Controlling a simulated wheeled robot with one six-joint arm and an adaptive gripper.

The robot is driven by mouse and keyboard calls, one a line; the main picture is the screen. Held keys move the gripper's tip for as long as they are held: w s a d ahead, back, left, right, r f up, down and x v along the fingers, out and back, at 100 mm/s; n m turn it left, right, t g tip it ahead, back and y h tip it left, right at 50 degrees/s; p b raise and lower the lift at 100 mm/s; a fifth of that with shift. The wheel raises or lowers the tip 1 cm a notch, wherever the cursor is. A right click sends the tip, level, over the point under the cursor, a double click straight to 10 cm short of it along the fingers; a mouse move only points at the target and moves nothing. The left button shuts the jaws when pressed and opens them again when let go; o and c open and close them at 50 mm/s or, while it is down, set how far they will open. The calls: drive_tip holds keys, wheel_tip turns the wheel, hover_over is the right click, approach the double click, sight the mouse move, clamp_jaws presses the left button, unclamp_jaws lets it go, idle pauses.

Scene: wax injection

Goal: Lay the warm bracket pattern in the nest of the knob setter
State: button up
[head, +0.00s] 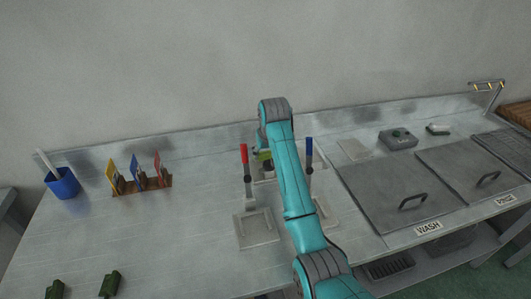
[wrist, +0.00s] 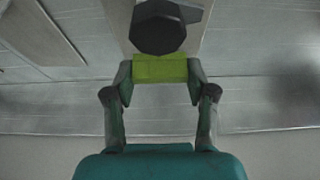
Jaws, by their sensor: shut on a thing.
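My gripper (wrist: 160,72) is shut on a yellow-green block (wrist: 160,68), with one finger on each side of it. A dark, many-sided knob (wrist: 158,27) sits at the block's far edge in the wrist view; I cannot tell whether they are joined. In the head view the yellow-green piece (head: 264,155) shows small beside my arm, near the back of the bench. A red-handled lever (head: 245,158) stands on a pale grey base (head: 256,229), and a blue-handled lever (head: 309,150) stands right of my arm. My arm hides part of the blue one's base. No label identifies the knob setter.
Two dark green pieces (head: 110,283) lie at the front left. A blue cup (head: 63,184) and a wooden rack (head: 150,184) with coloured cards stand left. Lidded tanks marked WASH (head: 395,195) and RINSE (head: 470,172) are right. The bench between rack and levers is clear.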

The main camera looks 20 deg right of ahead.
sight(266, 159)
drive_tip(key=shift+f, duration=2)
drive_tip(key=o, duration=1.1)
drive_tip(key=v, duration=1.2)
